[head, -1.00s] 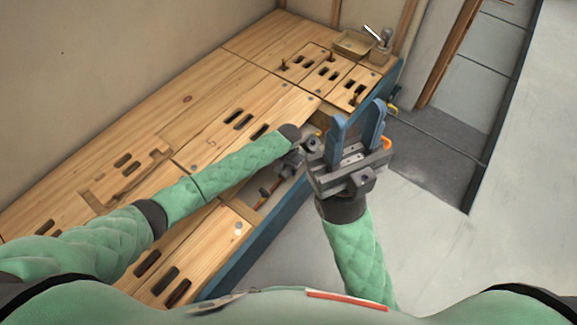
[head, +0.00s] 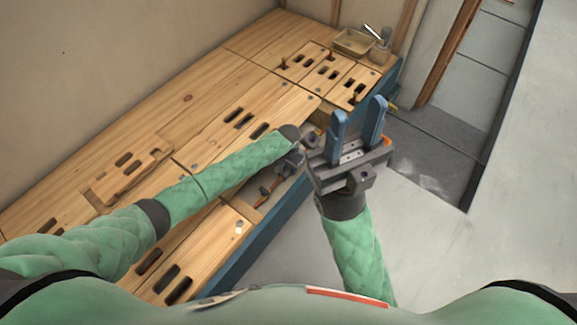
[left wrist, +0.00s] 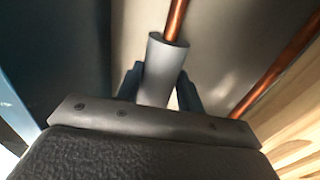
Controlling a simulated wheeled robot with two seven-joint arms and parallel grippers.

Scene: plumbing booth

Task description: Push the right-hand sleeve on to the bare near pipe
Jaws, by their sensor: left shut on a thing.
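In the left wrist view, my left gripper (left wrist: 160,84) is shut on a grey sleeve (left wrist: 163,62), with one blue finger on each side. A copper pipe (left wrist: 177,18) meets the sleeve's far end and looks in line with it; how deep it sits inside is hidden. A second copper pipe (left wrist: 276,74) runs slanted at the right, apart from the sleeve. In the head view, my left gripper (head: 298,158) is low over the opening in the bench, its fingertips hard to make out. My right gripper (head: 358,122) is open and empty, fingers pointing up, beside the bench edge.
The wooden bench (head: 155,150) has slotted panels and a blue front edge (head: 270,228). A tray (head: 353,42) and a small container (head: 380,54) stand at its far end. Bare floor (head: 470,235) lies to the right.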

